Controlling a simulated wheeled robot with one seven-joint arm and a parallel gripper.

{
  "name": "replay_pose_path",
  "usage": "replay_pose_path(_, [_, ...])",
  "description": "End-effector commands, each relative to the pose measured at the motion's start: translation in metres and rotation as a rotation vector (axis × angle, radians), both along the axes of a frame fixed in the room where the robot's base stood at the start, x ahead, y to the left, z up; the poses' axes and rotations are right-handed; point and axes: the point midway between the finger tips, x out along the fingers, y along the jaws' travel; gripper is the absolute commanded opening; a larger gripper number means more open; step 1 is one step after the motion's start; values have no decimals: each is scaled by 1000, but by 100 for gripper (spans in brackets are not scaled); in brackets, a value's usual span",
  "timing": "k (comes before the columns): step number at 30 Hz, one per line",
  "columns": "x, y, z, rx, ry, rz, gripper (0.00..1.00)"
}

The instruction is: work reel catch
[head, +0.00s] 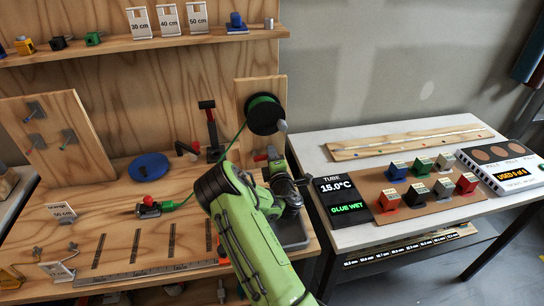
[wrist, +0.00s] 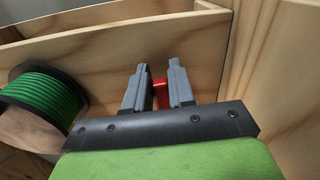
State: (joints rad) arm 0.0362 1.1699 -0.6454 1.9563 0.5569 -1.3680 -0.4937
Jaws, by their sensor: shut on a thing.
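The reel (head: 263,114), black with green tube wound on it, is mounted on an upright wooden board; it also shows at the left of the wrist view (wrist: 42,98). Green tube runs from it down to the bench. My gripper (wrist: 158,74) is shut on a small red catch (wrist: 161,96), which shows between the two grey fingers against the wood. Most of the catch is hidden by the fingers. In the head view a red piece (head: 261,158) shows below the reel, beside my arm; my fingertips are largely hidden there.
A red clamp (head: 150,201) holds the tube's end on the bench. At right, a table (head: 310,146) bears a "GLUE WET" display (head: 344,199) and several coloured blocks.

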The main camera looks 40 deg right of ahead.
Motion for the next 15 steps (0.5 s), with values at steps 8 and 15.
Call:
replay_pose_path(8, [0, 0, -1, 0, 2, -1, 45])
replay_pose_path(15, [0, 1, 4, -63, 31, 2, 45])
